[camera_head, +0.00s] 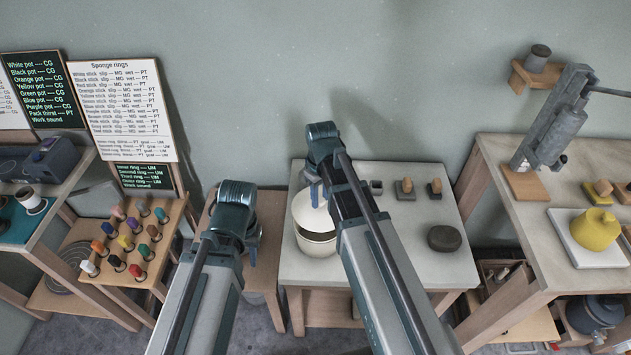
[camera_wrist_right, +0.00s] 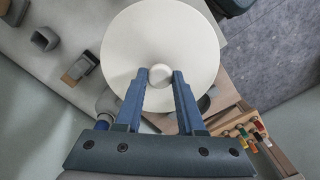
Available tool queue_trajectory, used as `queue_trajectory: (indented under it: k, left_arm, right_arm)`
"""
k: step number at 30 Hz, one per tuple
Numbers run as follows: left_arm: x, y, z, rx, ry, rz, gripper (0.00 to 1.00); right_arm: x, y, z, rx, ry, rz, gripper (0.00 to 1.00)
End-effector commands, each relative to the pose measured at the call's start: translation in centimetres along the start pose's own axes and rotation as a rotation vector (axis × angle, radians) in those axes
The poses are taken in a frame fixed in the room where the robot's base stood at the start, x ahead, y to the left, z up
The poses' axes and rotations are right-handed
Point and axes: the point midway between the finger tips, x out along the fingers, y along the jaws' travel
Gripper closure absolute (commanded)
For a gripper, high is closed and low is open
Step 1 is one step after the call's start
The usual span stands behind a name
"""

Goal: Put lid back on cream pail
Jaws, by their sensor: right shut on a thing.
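The cream pail (camera_head: 318,246) stands upright on the pale table, its dark inside partly showing. The round cream lid (camera_head: 305,212) is above the pail's far side, partly hidden by my right arm. My right gripper (camera_head: 315,196) is shut on the lid's knob. In the right wrist view, the gripper's blue fingers (camera_wrist_right: 160,80) pinch the small round knob (camera_wrist_right: 160,71) at the middle of the lid (camera_wrist_right: 160,35). A gap shows between lid and pail at the front. My left gripper (camera_head: 252,256) hangs left of the table; its fingers cannot be made out.
The pale table (camera_head: 405,270) also bears a dark round lump (camera_head: 444,238) and small blocks with wooden parts (camera_head: 404,188) right of my right arm. A rack of coloured sticks (camera_head: 128,244) stands left. A bench with a yellow pot (camera_head: 595,229) stands right.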

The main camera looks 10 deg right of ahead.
Motion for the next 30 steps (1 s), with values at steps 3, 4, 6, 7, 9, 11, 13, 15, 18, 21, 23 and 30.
queue_trajectory:
  k: [3,4,6,7,9,11,13,15,18,21,23,30]
  left_arm:
    - [0.0,0.0,0.0,0.0,0.0,0.0,0.66]
    - [0.0,0.0,0.1,0.0,0.0,0.0,0.66]
    - [0.0,0.0,0.1,0.0,0.0,0.0,0.66]
    - [0.0,0.0,0.1,0.0,0.0,0.0,0.66]
    - [0.1,0.0,0.0,0.0,0.0,0.0,0.66]
    - [0.2,0.0,0.0,0.0,0.0,0.0,0.66]
    - [0.4,0.1,0.0,0.0,0.0,0.0,0.66]
    - [0.7,0.1,0.0,0.0,0.0,0.0,0.66]
    - [1.4,0.1,-0.1,0.0,0.0,0.0,0.66]
    - [2.2,0.2,-0.1,0.0,0.0,0.0,0.66]
    - [2.7,0.3,-0.1,0.0,0.0,0.0,0.66]
    - [5.0,0.5,-0.3,0.0,0.0,0.0,0.66]
  right_arm:
    - [0.0,0.0,0.0,0.0,0.0,0.0,1.0]
    - [0.0,0.0,0.0,0.0,0.0,0.0,1.0]
    - [0.0,0.0,0.0,0.0,0.0,0.0,1.0]
    - [0.0,0.0,0.0,0.0,0.0,0.0,1.0]
    - [0.1,0.0,0.0,0.0,0.0,0.0,1.0]
    - [0.2,0.0,0.0,0.0,0.0,0.0,1.0]
    - [0.4,0.0,0.0,0.0,0.0,0.0,1.0]
    - [0.8,0.0,0.0,0.0,0.0,0.0,1.0]
    - [1.4,0.0,0.0,0.0,0.0,0.0,1.0]
    - [2.2,0.0,0.0,0.0,0.0,0.0,1.0]
    - [2.8,0.0,0.0,0.0,0.0,0.0,1.0]
    - [5.1,0.0,0.0,0.0,0.0,0.0,1.0]
